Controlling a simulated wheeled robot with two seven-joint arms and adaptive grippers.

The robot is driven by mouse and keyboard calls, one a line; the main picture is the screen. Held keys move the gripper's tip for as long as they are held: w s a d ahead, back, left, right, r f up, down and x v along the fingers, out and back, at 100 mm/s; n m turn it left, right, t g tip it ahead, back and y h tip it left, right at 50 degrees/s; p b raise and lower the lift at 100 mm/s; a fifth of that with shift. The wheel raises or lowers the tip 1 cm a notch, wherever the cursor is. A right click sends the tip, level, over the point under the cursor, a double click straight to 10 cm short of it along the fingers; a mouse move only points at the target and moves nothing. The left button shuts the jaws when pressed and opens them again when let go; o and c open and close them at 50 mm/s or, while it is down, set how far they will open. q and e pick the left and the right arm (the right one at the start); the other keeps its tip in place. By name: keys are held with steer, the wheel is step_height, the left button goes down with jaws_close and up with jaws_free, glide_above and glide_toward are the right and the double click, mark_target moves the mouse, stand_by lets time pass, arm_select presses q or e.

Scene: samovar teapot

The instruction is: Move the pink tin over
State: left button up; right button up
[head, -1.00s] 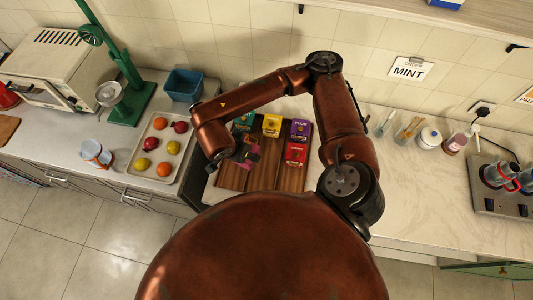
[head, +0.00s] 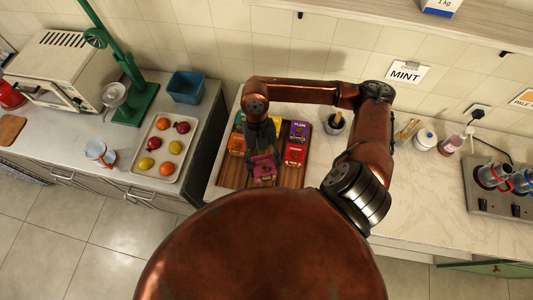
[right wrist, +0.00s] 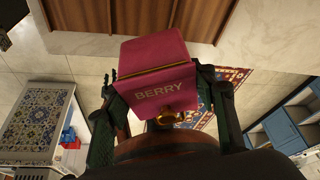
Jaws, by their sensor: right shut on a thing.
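The pink tin (head: 263,168), marked BERRY in the right wrist view (right wrist: 158,88), is between the fingers of my right gripper (head: 262,148). The gripper is shut on its sides. In the head view the tin shows over the front middle of the brown wooden tray (head: 228,176). I cannot tell whether it touches the tray. An orange tin (head: 236,145) is to its left, a red tin (head: 295,154) to its right, and a purple PLUM tin (head: 299,131) behind the red one. Yellow and green tins are mostly hidden behind my arm. My left gripper is not in view.
A dark pot (head: 335,123) stands right of the tray by my right arm. Jars and a burner (head: 498,205) are farther right. A fruit tray (head: 160,150) and a blue bin (head: 185,86) are on the left counter. The counter right of the tray has free room.

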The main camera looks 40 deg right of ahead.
steer(key=m, duration=0.2)
steer(key=s+m+y, duration=0.1)
steer(key=shift+s+d+r+t, duration=0.1)
steer(key=shift+d+r+t, duration=0.05)
steer(key=shift+r+t, duration=0.15)
steer(key=shift+m, duration=0.6)
steer(key=shift+y, duration=0.3)
steer(key=shift+m+t, duration=0.3)
steer(key=w+d+f, duration=0.2)
steer(key=w+f, duration=0.1)
steer(key=w+d+f+p, duration=0.1)
steer(key=w+d+f, duration=0.2)
steer(key=w+d+f+p, duration=0.1)
steer(key=w+d+f, duration=0.1)
steer(key=w+d, duration=0.1)
steer(key=shift+w+d+f, duration=0.1)
steer(key=shift+w+f, duration=0.3)
steer(key=shift+w, duration=0.1)
steer(key=shift+w+d+f, duration=0.2)
steer(key=shift+f, duration=0.15)
steer(key=shift+w+d+f, duration=0.15)
steer(key=shift+f, duration=0.2)
step_height(320, 180, down, 2)
steer(key=shift+a+f+p, duration=0.1)
steer(key=shift+f+p, duration=0.05)
steer(key=shift+p, duration=0.45)
steer(key=shift+f, duration=0.25)
